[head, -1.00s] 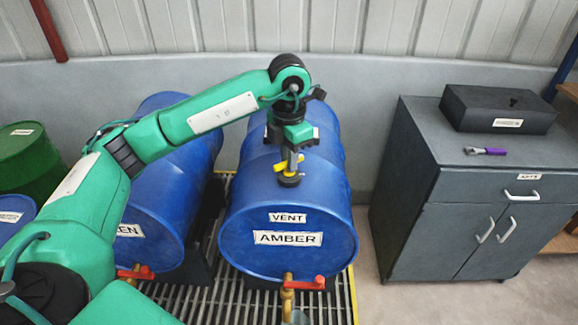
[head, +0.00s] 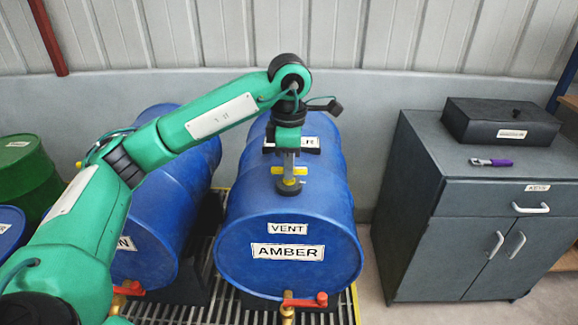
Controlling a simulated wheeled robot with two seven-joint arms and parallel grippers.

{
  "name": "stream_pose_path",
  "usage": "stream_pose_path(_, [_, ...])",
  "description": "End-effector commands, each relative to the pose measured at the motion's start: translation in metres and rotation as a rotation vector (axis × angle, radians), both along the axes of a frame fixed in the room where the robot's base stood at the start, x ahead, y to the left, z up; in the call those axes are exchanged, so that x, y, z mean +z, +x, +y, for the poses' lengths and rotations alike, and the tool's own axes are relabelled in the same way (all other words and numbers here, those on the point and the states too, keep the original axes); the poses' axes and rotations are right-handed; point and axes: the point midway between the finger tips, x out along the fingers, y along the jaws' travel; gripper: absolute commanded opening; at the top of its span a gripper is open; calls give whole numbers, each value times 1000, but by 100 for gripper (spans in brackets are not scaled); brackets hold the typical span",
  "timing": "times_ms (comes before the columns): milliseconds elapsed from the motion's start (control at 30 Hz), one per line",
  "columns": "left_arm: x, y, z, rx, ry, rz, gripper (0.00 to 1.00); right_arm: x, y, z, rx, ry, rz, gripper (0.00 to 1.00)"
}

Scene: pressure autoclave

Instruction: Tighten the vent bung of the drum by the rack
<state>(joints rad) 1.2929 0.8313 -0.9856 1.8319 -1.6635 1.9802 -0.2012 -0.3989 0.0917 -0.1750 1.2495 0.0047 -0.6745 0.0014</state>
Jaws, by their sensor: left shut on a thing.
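A blue drum (head: 235,200) labelled VENT and AMBER lies on its side on a slatted rack. Its vent bung (head: 289,185) has a dark base and a yellow cross handle, on top of the drum towards its front end. My left gripper (head: 288,168) points down from above and is shut on the yellow handle, its fingers partly hiding it. My right gripper is not in view.
Another blue drum (head: 150,235) lies to the left, with a green drum (head: 25,170) beyond it. A tap with a red handle (head: 305,299) sits below the AMBER label. A grey cabinet (head: 415,200) at right carries a black box (head: 500,120) and a purple-handled tool (head: 492,162).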

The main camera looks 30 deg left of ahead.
Motion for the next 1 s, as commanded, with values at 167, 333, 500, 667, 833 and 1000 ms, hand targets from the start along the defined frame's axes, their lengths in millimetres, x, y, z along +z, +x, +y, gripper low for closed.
stream_pose_path(167, [3,1,1,-7,-1,-6,0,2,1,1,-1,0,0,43])
stream_pose_path(333, [3,1,1,-7,-1,-6,0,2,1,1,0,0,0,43])
stream_pose_path(500, [3,1,1,-6,-1,-6,28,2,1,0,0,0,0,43])
stream_pose_path(667, [2,1,0,-7,-1,-4,38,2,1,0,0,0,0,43])
stream_pose_path(833, [1,0,0,-8,-1,-3,38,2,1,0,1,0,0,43])
stream_pose_path(1000, [12,1,0,-8,0,-2,38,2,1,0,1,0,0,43])
